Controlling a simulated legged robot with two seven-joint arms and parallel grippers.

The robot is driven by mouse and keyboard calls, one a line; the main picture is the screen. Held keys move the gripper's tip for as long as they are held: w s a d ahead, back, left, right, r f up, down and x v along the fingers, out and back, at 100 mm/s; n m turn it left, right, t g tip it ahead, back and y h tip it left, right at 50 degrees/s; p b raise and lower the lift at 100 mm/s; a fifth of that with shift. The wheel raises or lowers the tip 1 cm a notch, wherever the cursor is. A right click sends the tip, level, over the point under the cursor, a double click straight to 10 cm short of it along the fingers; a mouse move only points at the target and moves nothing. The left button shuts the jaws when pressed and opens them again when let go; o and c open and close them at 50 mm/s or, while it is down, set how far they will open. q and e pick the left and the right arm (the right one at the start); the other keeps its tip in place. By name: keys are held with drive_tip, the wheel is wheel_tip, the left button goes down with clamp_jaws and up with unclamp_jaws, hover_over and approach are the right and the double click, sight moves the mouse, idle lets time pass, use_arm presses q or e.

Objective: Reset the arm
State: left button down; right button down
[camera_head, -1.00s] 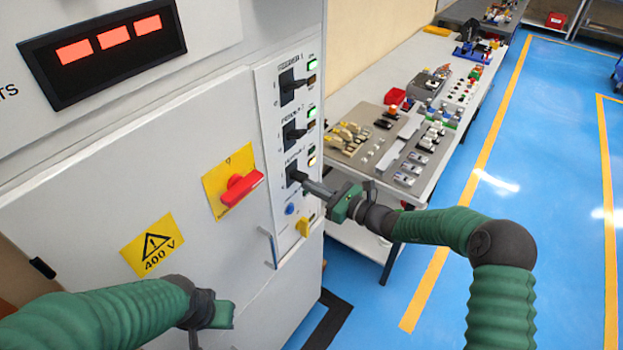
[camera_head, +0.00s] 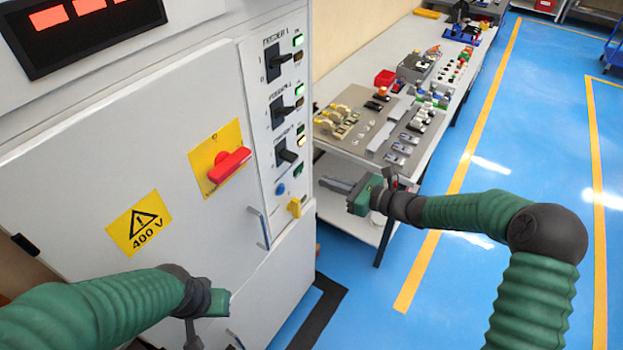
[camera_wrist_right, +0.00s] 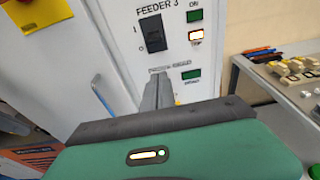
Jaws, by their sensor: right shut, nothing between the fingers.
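The right gripper (camera_head: 335,185) is shut and empty, held in front of and to the right of the cabinet's switch panel (camera_head: 262,150), apart from it. Its closed fingers (camera_wrist_right: 158,92) point at the panel below the FEEDER 3 switch (camera_wrist_right: 153,33) in the right wrist view. That black switch also shows in the head view (camera_head: 287,153), lowest of three. The lower lamp (camera_wrist_right: 196,36) beside it glows; the green ON lamp (camera_wrist_right: 194,16) looks dim. The left gripper (camera_head: 215,304) is low before the cabinet door; its fingers are not clear.
A red rotary handle (camera_head: 229,165) on a yellow plate and a vertical door handle (camera_head: 259,228) stick out from the cabinet. A workbench (camera_head: 338,205) with small parts stands behind my right gripper. Blue floor (camera_head: 480,270) is open at right.

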drive_tip(key=v, duration=0.2)
drive_tip(key=shift+s+d, duration=0.2)
drive_tip(key=shift+d, duration=0.05)
